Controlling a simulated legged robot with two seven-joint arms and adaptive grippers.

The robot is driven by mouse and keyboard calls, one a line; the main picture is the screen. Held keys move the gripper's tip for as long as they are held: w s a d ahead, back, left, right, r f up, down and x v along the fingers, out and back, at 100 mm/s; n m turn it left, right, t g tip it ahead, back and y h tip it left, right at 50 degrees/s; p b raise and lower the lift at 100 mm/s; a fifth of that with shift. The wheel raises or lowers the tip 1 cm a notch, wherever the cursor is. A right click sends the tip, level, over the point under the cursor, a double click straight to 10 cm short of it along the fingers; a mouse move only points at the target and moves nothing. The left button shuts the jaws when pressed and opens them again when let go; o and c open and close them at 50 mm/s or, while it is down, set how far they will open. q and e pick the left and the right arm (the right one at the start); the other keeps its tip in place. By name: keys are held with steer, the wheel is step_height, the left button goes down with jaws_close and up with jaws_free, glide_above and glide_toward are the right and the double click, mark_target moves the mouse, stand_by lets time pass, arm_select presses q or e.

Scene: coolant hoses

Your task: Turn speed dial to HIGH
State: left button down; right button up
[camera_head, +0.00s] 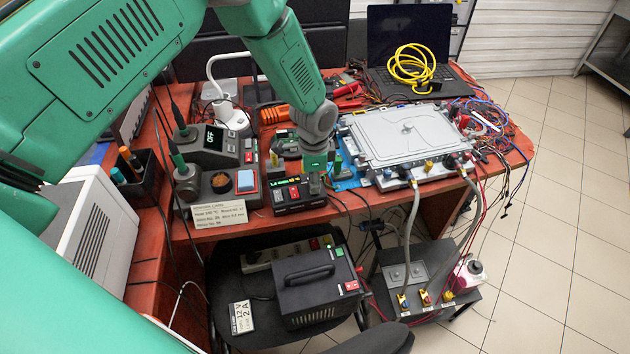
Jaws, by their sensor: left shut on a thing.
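My left gripper (317,165) hangs down over the right end of a small black bench unit (288,208) with a lit green display and red and white buttons. It is shut on a dark knob-like part (316,184) there, mostly hidden by the fingers. No HIGH marking can be read, so the dial's setting cannot be told. A black pump-like box (438,270) with hose fittings stands low at the right; no dial is clear on it. My right gripper is not in view.
A soldering station (212,140) showing OFF stands left of the gripper. A silver housing (410,135) with grey hoses (410,230) sits at its right. A laptop with a yellow cable coil (412,65) lies behind. A black power box (318,280) sits below the table.

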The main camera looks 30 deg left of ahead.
arm_select(q)
steer(key=shift+a+m, duration=0.15)
steer(key=shift+m, duration=1.75)
steer(key=shift+w, duration=0.1)
steer(key=c, duration=1.3)
jaws_free()
steer(key=shift+c, duration=0.2)
steer(key=shift+r, duration=0.45)
step_height(320, 180, up, 11)
